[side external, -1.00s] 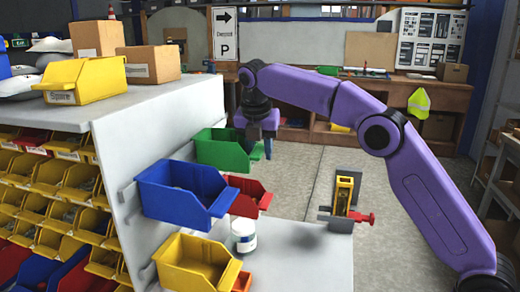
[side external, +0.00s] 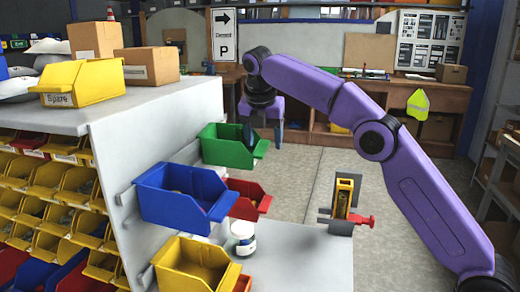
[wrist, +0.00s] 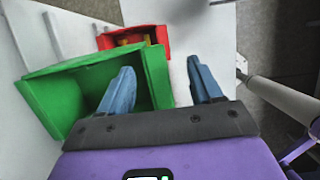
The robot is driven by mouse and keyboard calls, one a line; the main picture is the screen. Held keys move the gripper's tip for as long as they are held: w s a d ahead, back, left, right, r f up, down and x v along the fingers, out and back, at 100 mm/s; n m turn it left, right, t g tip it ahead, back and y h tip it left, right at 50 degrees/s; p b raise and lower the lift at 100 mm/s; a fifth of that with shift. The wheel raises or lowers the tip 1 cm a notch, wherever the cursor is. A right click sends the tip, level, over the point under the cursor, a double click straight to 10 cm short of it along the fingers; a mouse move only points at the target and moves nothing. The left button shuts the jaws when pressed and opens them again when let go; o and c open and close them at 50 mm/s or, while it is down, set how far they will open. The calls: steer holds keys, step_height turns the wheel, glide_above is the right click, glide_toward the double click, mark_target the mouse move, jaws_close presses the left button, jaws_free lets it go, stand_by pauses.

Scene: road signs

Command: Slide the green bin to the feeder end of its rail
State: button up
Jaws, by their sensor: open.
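The green bin (side external: 228,151) hangs on the side of the grey rack, behind the blue bin; it also shows large in the wrist view (wrist: 70,95). My gripper (side external: 263,137) is open at the bin's right, front end. In the wrist view my gripper (wrist: 161,66) has one finger over the bin's inside and the other outside, with the bin's front wall between them. I see a gap on the outer finger's side; I cannot tell whether the inner finger touches. A pale rail strip (wrist: 53,38) shows beside the bin in the wrist view. The feeder end is not identifiable.
The blue bin (side external: 178,197), red bin (side external: 247,199) and yellow bin (side external: 190,263) sit nearer the camera. In the wrist view the red bin (wrist: 135,40) lies just beyond the green one. A white jar (side external: 243,245) and a yellow-and-red device (side external: 344,197) stand on the grey ledge.

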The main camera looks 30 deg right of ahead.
steer(key=shift+s+a+r+n, duration=0.15)
steer(key=shift+s+a+r, duration=0.35)
steer(key=shift+a, duration=0.2)
steer(key=shift+s+a+r+n, duration=0.15)
steer(key=shift+s+a+r, duration=0.2)
steer(key=shift+s+a, duration=0.3)
steer(key=s+a, duration=0.8)
steer(key=s, duration=0.1)
steer(key=shift+w, duration=0.1)
steer(key=shift+c, duration=0.5)
steer(key=shift+w+a+r+m, duration=0.15)
steer(key=shift+r+m, duration=0.25)
steer(key=shift+r, duration=0.4)
steer(key=shift+w+f, duration=0.1)
steer(key=x, duration=0.7)
steer(key=shift+w+f, duration=0.1)
steer(key=shift+w, duration=0.05)
steer(key=shift+d, duration=0.2)
steer(key=c, duration=1.1)
